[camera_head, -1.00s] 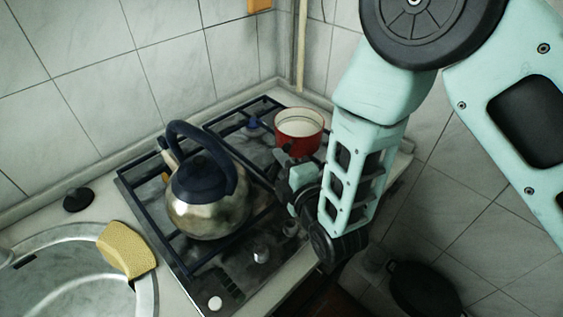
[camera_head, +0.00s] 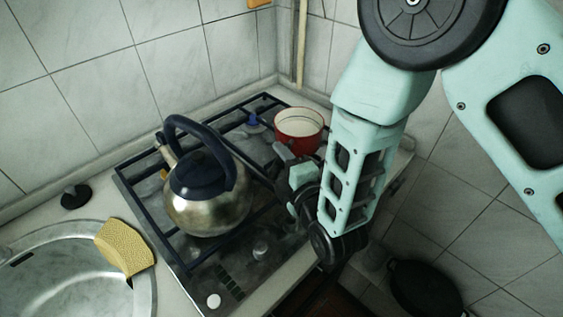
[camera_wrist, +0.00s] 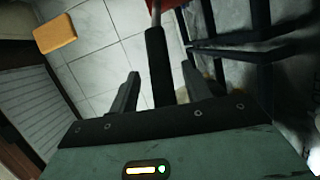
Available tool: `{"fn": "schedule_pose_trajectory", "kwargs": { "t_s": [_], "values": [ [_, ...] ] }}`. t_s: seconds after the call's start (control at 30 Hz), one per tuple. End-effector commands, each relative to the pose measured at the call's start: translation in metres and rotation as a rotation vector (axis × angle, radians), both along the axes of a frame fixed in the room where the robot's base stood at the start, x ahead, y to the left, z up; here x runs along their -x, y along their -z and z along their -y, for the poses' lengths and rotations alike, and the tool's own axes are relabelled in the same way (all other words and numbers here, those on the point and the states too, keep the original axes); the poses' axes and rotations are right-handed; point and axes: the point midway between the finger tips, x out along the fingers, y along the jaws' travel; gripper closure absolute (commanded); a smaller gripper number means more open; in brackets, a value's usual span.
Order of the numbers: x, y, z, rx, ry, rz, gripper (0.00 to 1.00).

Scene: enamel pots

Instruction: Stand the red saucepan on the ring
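The red saucepan (camera_head: 298,144), white inside, stands upright near the back right of the hob (camera_head: 233,285). My gripper (camera_head: 283,158) is low in front of it, partly hidden by my own arm in the head view. In the wrist view, the saucepan's dark handle (camera_wrist: 158,65) lies between the two fingers of my gripper (camera_wrist: 160,72). The fingers are apart, with gaps on both sides of the handle. A bit of the red pan (camera_wrist: 172,4) shows at the top edge. A burner with a blue part (camera_head: 253,121) is left of the saucepan.
A steel kettle (camera_head: 208,212) with a dark lid and handle stands on the grate, left of my gripper. A sink (camera_head: 60,285) with a yellow sponge (camera_head: 126,248) is at the left. Tiled walls close off the back. A dark pan (camera_head: 425,288) is low at the right.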

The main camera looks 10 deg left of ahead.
Motion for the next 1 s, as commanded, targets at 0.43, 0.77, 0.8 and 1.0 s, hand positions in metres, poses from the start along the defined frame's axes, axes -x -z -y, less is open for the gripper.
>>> {"fn": "schedule_pose_trajectory", "kwargs": {
  "t_s": [0.43,0.77,0.8,1.0],
  "values": [
    [0.021,0.003,0.013,0.005,-0.004,-0.007,0.52],
    [0.075,-0.004,0.050,0.003,-0.003,-0.004,0.52],
    [0.078,-0.011,0.052,0.006,-0.002,-0.007,0.52],
    [0.098,-0.016,0.066,0.007,-0.002,-0.007,0.52]
  ]
}}
